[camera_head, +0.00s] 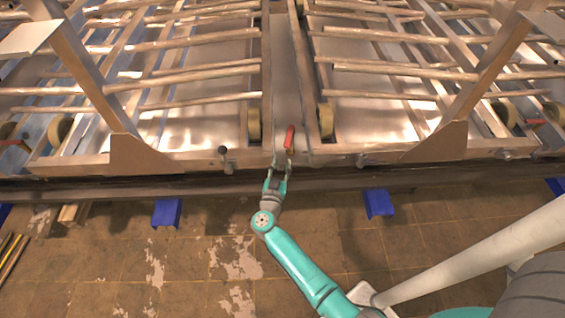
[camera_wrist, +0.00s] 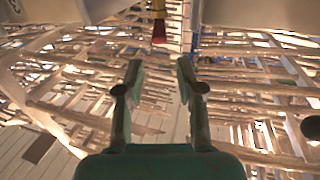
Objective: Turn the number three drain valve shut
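A red valve handle (camera_head: 289,138) stands roughly upright at the front edge of the metal frame, near the middle of the head view. In the wrist view the red handle (camera_wrist: 159,32) shows at the top, beyond and between my fingertips. No number can be read on it. My gripper (camera_head: 281,161) is just in front of and below the handle in the head view. In the wrist view my gripper (camera_wrist: 160,72) has its two fingers apart with nothing between them. Whether a finger touches the valve cannot be told. The valve body is partly hidden by my gripper.
A metal rack (camera_head: 190,80) with several pipes fills the far side. A dark rail (camera_head: 120,187) runs along its front, above blue supports (camera_head: 167,211). Other red handles show at far left (camera_head: 12,143) and right (camera_head: 536,122). A dark knob (camera_head: 222,150) stands left. Tiled floor (camera_head: 100,265) is open.

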